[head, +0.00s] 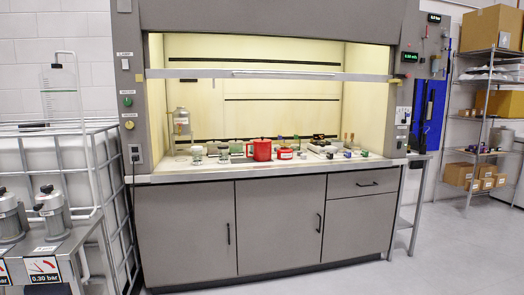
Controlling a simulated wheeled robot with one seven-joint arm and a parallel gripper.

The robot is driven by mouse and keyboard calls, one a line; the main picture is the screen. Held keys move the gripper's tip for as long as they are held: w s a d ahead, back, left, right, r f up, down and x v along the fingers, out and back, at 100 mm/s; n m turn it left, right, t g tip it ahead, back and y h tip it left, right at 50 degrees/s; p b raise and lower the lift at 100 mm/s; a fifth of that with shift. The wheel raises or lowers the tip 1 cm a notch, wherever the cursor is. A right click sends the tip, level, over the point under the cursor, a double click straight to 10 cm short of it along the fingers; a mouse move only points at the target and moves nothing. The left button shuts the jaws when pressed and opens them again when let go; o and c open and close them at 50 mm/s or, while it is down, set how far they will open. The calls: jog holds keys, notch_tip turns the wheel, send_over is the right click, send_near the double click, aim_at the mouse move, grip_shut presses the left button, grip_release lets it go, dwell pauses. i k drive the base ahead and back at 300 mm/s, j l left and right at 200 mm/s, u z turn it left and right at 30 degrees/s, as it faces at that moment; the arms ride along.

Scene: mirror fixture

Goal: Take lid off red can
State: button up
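A red can (262,151) stands upright on the worktop inside the fume hood, near the middle and close to the front edge. A lighter part that looks like a handle shows on its left side. Its top is too small in the picture to tell the lid apart from the body. A smaller, low red item with a pale label (285,154) is just to its right. My gripper is not in view.
The fume hood's sash (268,75) is raised, leaving the front open. Several small bottles and vessels crowd the worktop (170,173). A caged white tank (60,160) stands left and shelves with boxes (490,105) right. The floor (430,265) at right is clear.

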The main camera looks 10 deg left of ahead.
aim_at(262, 140)
jog(key=i+l, duration=0.15)
jog(key=i, duration=0.55)
jog(key=i+l, duration=0.1)
jog(key=i, duration=0.6)
jog(key=i+l+u, duration=0.1)
jog(key=i, duration=0.6)
